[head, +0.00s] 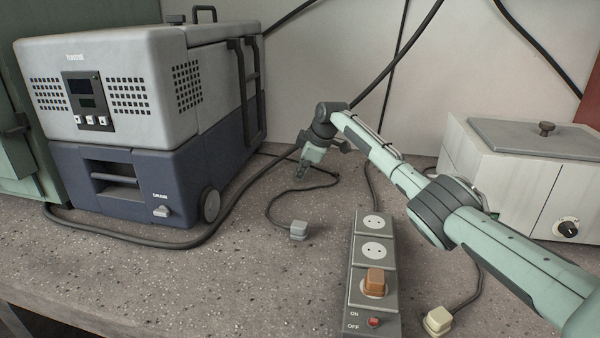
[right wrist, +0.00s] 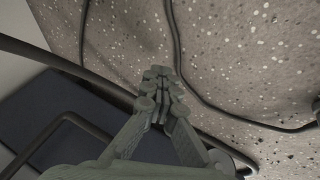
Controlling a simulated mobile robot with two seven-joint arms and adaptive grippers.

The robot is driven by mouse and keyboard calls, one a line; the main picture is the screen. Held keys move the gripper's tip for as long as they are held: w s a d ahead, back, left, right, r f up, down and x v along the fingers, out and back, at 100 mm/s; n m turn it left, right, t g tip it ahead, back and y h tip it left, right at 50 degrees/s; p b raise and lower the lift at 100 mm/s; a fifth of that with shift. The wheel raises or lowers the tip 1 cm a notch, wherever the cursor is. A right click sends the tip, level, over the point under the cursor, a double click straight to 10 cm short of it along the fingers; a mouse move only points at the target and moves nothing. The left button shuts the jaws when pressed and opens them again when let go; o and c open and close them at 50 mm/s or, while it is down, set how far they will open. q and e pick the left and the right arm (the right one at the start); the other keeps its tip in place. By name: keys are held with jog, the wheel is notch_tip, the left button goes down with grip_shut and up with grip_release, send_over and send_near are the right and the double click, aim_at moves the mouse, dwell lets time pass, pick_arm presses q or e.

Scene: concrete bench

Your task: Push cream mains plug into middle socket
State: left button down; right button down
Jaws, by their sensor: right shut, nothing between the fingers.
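The cream plug (head: 437,321) lies on the bench at the bottom of the head view, right of the power strip (head: 392,262), with its cable running up behind my right arm. The strip's middle socket (head: 374,250) is empty, and so is the far socket (head: 373,222). An orange plug (head: 375,282) sits in the near socket. My right gripper (head: 302,174) is shut and empty, left of and beyond the strip, far from the cream plug. Its closed fingers also show in the right wrist view (right wrist: 160,82). My left gripper is not in view.
A pale grey plug (head: 298,230) lies on the bench left of the strip. A grey and blue portable cooler (head: 125,130) stands at left, with a thick black cable before it. A white box (head: 500,175) with a lid stands at right. The front left bench is clear.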

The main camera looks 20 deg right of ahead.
jog(key=c, duration=1.8)
grip_release()
jog(key=v, duration=1.2)
